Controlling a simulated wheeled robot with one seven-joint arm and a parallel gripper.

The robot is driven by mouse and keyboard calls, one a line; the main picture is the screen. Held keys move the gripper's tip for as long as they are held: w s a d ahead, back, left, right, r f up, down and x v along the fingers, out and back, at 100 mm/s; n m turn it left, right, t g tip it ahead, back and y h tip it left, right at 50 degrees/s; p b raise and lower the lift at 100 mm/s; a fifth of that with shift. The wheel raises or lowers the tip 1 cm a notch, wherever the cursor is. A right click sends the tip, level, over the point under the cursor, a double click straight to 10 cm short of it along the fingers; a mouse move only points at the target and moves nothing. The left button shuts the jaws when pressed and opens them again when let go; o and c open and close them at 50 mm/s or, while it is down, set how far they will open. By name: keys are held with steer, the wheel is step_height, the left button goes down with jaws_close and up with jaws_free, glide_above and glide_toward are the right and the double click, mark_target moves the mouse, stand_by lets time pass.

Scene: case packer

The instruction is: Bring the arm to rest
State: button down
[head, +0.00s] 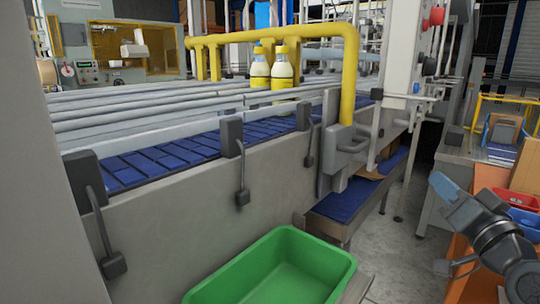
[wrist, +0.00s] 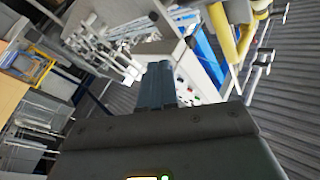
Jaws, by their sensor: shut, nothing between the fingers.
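My gripper (head: 441,184) is at the right of the head view, on my grey arm that comes in from the lower right corner. No object touches the fingers in either view.
Red (head: 492,200) and blue (head: 524,222) bins are close beside my arm.

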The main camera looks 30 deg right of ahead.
steer(key=s+a+f+n+g+y, duration=0.1)
steer(key=s+a+f, duration=0.3)
steer(key=a+f, duration=0.4)
steer(key=s+a+f+n+g+y, duration=0.1)
steer(key=s+a+f+n, duration=0.1)
steer(key=s+a+f, duration=0.45)
steer(key=s+a+f+n+g+y, duration=0.1)
steer(key=s+a+f+n+y, duration=0.1)
steer(key=s+a, duration=0.4)
steer(key=s+a+f+n+y, duration=0.1)
steer(key=s+a+n+y, duration=0.2)
steer(key=s+a, duration=0.4)
steer(key=s+n, duration=0.1)
steer(key=s, duration=0.2)
steer(key=shift+s+a+f+n+g+y, duration=0.2)
steer(key=shift+s+f+n+g+y, duration=0.2)
